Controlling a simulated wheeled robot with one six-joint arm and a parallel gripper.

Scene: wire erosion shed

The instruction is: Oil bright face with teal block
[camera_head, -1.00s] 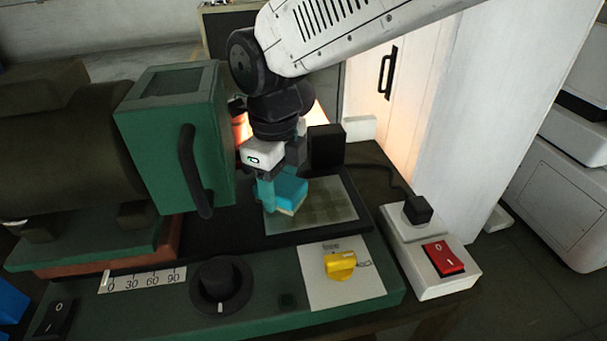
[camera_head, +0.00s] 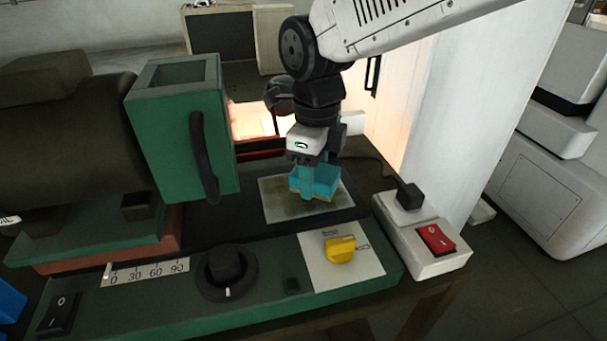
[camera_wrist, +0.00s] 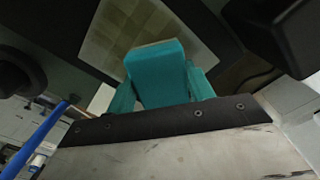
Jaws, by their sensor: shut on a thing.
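The teal block (camera_head: 323,180) has a pale layer along its lower edge. My gripper (camera_head: 306,184) is shut on it, with teal fingers on its sides. In the wrist view the teal block (camera_wrist: 156,72) sits between the two fingers. The bright face (camera_head: 278,207) is a pale, patchy plate set in the dark bed of the green machine. Darker olive patches cover part of it. The block is over the plate's middle to right part, at or just above the surface; I cannot tell if it touches. The plate also shows in the wrist view (camera_wrist: 125,32).
A green box head with a black handle (camera_head: 203,155) stands left of the plate. In front are a black dial (camera_head: 225,270), a yellow knob (camera_head: 340,249) and a black rocker switch (camera_head: 59,314). A white box with a red switch (camera_head: 436,239) and a cabled plug is at right.

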